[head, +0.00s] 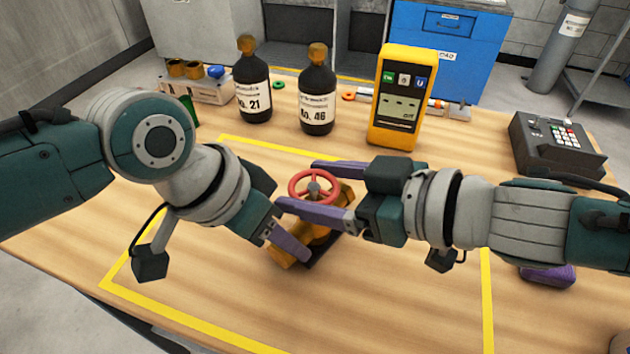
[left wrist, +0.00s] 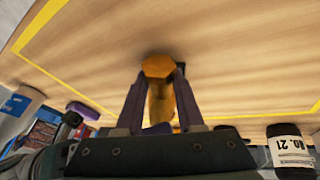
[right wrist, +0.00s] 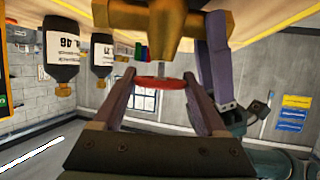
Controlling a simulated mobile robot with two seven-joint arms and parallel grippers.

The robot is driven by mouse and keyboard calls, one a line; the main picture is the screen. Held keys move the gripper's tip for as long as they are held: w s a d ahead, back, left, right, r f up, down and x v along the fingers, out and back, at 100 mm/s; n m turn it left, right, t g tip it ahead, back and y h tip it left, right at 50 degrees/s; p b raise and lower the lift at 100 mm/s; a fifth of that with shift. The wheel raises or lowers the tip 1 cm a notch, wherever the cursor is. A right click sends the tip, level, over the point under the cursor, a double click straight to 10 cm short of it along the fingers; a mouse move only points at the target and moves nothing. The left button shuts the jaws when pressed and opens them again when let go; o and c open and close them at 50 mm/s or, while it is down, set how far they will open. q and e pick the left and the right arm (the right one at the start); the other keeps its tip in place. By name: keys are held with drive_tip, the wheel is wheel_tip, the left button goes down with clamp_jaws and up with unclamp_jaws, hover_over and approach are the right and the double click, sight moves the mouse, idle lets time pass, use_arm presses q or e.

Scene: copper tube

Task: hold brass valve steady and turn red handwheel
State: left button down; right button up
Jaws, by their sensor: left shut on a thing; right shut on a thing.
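The brass valve (head: 292,252) lies on the wooden table inside a yellow taped outline, with a dark piece beneath it. Its red handwheel (head: 315,186) is on top. My left gripper (head: 290,240) is shut on the valve body; in the left wrist view its fingers sit either side of the brass body (left wrist: 159,67). My right gripper (head: 312,188) is shut on the red handwheel, one finger on the far side and one on the near side. The handwheel also shows edge-on between its fingers in the right wrist view (right wrist: 160,83). The fingers hide part of the valve.
Two dark bottles (head: 254,85) (head: 317,100) and a yellow meter (head: 397,100) stand behind the valve. A dark keypad box (head: 556,142) is at the right, and a purple object (head: 547,275) lies below my right arm. The front of the taped area is clear.

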drive_tip(key=shift+a, duration=0.1)
drive_tip(key=o, duration=1.1)
drive_tip(key=shift+s+d+r, duration=0.1)
drive_tip(key=shift+s+d, duration=0.05)
drive_tip(key=shift+d, duration=0.2)
drive_tip(key=v, duration=1.1)
drive_tip(key=shift+s+r, duration=0.15)
drive_tip(key=shift+s, duration=0.05)
drive_tip(key=shift+o, duration=0.3)
drive_tip(key=shift+d, duration=0.1)
